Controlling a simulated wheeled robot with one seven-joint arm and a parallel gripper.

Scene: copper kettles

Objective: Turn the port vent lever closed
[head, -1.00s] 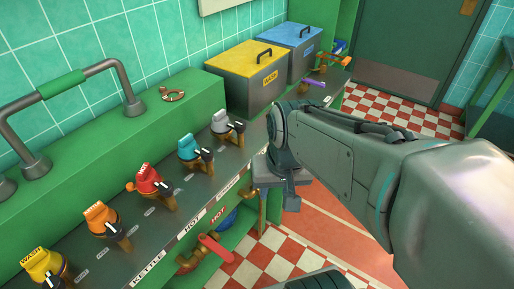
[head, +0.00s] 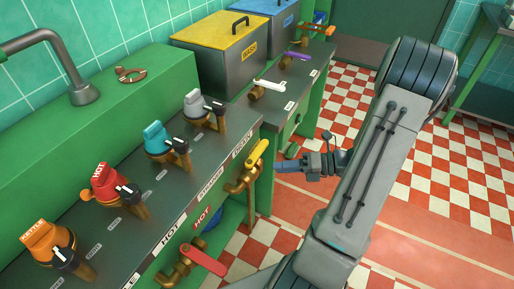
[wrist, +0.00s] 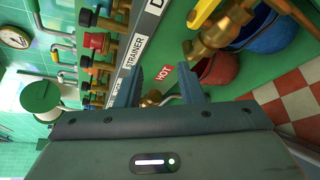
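Several levers on brass valves are in the head view: a yellow lever (head: 257,153) on the counter front, a red lever (head: 205,260) below it, and a white lever (head: 268,85) and purple lever (head: 295,55) farther back. No readable label tells me which is the port vent lever. My gripper (head: 284,165) is just right of the yellow lever, apart from it. In the wrist view my gripper (wrist: 160,82) has its two fingers spread. A brass fitting with a pale handle (wrist: 170,98) shows beyond the gap, partly hidden by my gripper. The yellow lever (wrist: 203,12) is at the top.
Orange (head: 47,238), red (head: 110,183), blue (head: 158,138) and grey (head: 198,103) knobs line the counter. Yellow-lidded (head: 220,50) and blue-lidded (head: 268,15) bins stand behind. A red bucket (wrist: 218,70) is under the counter. The checkered floor at right is clear.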

